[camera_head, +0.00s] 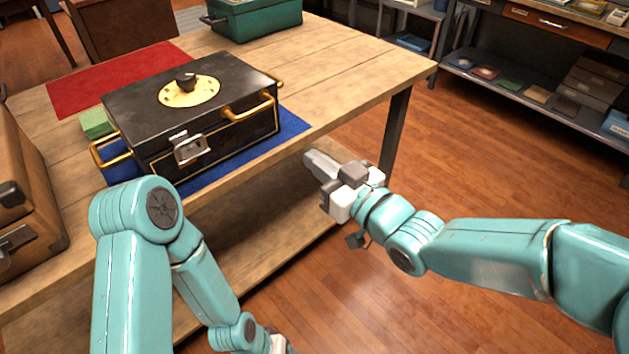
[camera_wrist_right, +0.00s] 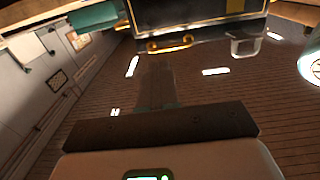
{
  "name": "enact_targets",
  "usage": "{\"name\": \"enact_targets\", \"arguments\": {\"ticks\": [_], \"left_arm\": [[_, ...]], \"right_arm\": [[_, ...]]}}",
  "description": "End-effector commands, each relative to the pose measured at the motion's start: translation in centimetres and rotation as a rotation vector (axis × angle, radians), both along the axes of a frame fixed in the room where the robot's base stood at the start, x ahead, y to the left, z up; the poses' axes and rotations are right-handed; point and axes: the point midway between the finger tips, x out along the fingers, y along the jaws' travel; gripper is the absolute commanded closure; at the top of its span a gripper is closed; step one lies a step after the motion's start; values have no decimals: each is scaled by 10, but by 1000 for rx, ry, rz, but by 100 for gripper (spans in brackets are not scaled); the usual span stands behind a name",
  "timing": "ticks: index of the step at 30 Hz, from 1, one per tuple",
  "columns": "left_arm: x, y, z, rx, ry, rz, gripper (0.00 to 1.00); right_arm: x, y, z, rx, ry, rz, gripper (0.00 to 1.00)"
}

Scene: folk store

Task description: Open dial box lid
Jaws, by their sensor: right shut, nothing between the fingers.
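The dial box is a black case with gold trim (camera_head: 240,78) on the table, its lid closed. Its top carries a round gold dial plate (camera_head: 204,92) with a dark knob (camera_head: 186,80). A silver latch (camera_head: 189,148) is on the front face, and gold handles (camera_head: 250,108) show at the front and sides. My right gripper (camera_head: 309,160) is shut and empty, in front of the table edge, right of the box and apart from it. In the right wrist view the box (camera_wrist_right: 190,12) shows along the top edge. My left arm bends down in front of the table; its fingers are out of frame.
The box stands on a blue mat (camera_head: 291,124). A green block (camera_head: 96,123) is left of it, a red mat (camera_head: 70,93) behind. A brown case (camera_head: 30,200) stands left and a green case (camera_head: 255,22) behind. Floor to the right is clear up to the shelves.

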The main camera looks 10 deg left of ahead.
Motion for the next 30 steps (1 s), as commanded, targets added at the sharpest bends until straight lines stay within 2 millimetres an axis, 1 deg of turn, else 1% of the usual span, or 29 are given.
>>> {"name": "enact_targets", "arguments": {"ticks": [1, 2, 5, 7, 11, 21, 25, 30], "left_arm": [[0, 0, -8, 0, 0, 0, 34], [0, 0, -9, 0, 0, 0, 34], [0, 0, -9, 0, 0, 0, 34], [0, 0, -6, 0, 0, 0, 34], [0, 0, 2, 0, 0, 0, 34], [0, 0, 25, 0, 0, 0, 34], [0, 0, 31, 0, 0, 0, 34], [0, 0, 34, 0, 0, 0, 34]], "right_arm": [[-3, 4, -4, 2, -7, 9, 100], [-4, 6, -5, 2, -9, 14, 100], [-5, 12, -4, 1, -11, 23, 100], [-3, 16, -3, 2, -10, 23, 100], [7, 30, -2, 1, -10, 23, 100], [39, 71, -1, 2, -9, 19, 100], [48, 81, -2, 1, -10, 18, 100], [53, 88, -4, 1, -10, 17, 100]]}}
